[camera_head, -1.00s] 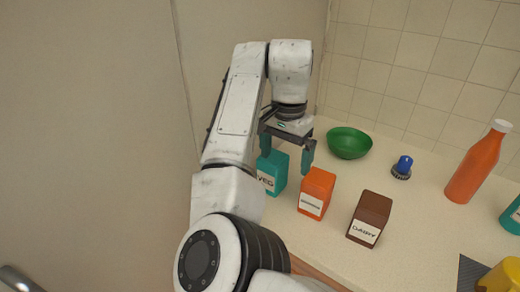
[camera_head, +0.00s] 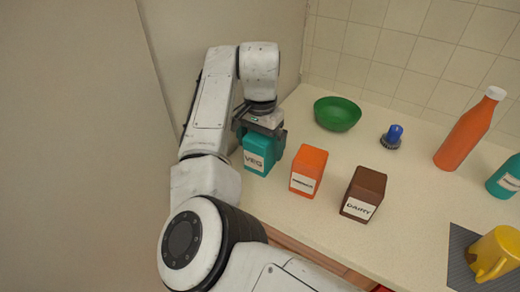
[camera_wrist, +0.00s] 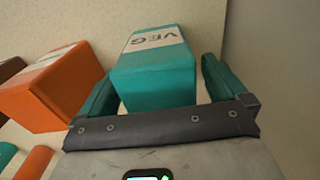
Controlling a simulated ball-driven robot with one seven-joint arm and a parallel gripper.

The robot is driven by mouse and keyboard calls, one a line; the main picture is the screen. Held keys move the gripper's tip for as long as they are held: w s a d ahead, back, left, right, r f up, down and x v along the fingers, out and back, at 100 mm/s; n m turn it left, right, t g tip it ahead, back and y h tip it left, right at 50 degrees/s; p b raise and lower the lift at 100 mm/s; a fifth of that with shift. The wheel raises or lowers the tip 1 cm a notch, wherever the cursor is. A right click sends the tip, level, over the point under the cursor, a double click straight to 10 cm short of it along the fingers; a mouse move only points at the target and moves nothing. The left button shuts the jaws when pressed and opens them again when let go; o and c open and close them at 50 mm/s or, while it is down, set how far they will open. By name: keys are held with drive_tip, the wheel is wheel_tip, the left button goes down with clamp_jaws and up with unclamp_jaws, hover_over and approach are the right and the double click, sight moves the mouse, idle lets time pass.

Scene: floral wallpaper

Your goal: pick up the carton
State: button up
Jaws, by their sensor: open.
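A teal carton (camera_head: 262,155) with a white VEG label stands on the pale counter at the left, near the wall. It also shows in the wrist view (camera_wrist: 155,75), its labelled side toward the top. My gripper (camera_head: 260,139) is open directly above and around the upper part of this carton. In the wrist view the teal fingers (camera_wrist: 163,78) lie on either side of it, with a visible gap at the right finger. Whether the left finger touches it is hard to tell. The carton's base at the back is hidden.
An orange box (camera_head: 308,170) stands close to the right of the teal carton, and a brown DAIRY box (camera_head: 364,193) is farther right. A green bowl (camera_head: 337,114), blue-knobbed item (camera_head: 392,137) and orange bottle (camera_head: 470,130) stand behind. A yellow mug (camera_head: 495,254) is at the right.

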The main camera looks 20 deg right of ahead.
drive_tip(key=shift+f, duration=1.25)
drive_tip(key=shift+c, duration=0.4)
drive_tip(key=c, duration=1.2)
